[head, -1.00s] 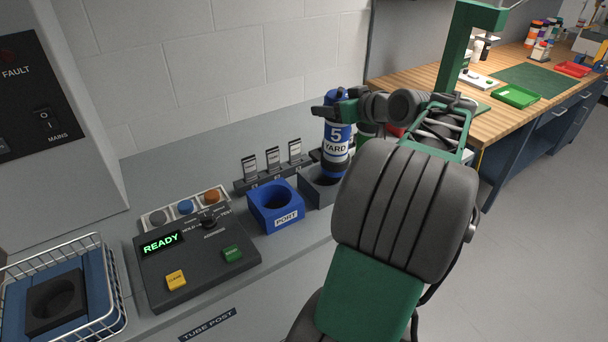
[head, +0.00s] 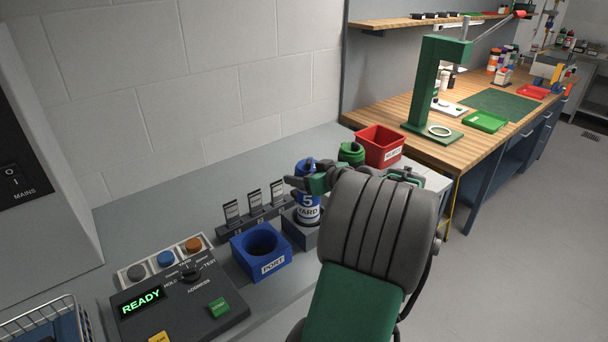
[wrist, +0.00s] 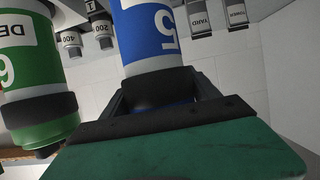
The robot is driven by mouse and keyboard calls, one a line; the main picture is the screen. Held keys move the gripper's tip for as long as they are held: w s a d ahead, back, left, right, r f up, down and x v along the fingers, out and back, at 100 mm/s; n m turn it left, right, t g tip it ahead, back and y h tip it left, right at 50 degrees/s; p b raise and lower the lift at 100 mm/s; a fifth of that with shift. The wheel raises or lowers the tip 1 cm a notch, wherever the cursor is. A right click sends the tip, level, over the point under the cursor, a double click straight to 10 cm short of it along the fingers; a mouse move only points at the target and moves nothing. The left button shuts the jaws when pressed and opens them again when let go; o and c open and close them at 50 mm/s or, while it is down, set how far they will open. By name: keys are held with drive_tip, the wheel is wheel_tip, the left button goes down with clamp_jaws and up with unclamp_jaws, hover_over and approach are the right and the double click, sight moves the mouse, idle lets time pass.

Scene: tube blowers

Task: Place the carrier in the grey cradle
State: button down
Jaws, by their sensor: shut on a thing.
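The carrier (head: 308,211) is a blue cylinder with a white label reading "5 YARD". It stands about upright at the grey cradle (head: 299,238), with its lower end down in the opening; whether it rests on the bottom is hidden. My gripper (head: 308,181) is shut on the carrier's upper part. In the wrist view, the carrier (wrist: 150,42) shows its blue body and white label, with its dark end between my gripper's fingers (wrist: 158,98).
A blue port block (head: 260,264) stands left of the cradle, beside a console (head: 180,300) reading READY. Small tags (head: 255,200) stand behind. A green carrier (head: 351,153) is behind my gripper, near a red bin (head: 380,146); it also shows in the wrist view (wrist: 35,80).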

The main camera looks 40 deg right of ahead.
drive_tip(key=shift+f+b, duration=0.2)
drive_tip(key=shift+b, duration=0.1)
drive_tip(key=shift+c, duration=0.9)
unclamp_jaws()
drive_tip(key=shift+r, duration=0.1)
drive_tip(key=b+v, duration=0.1)
drive_tip(key=v, duration=1.1)
drive_tip(key=shift+r, duration=0.1)
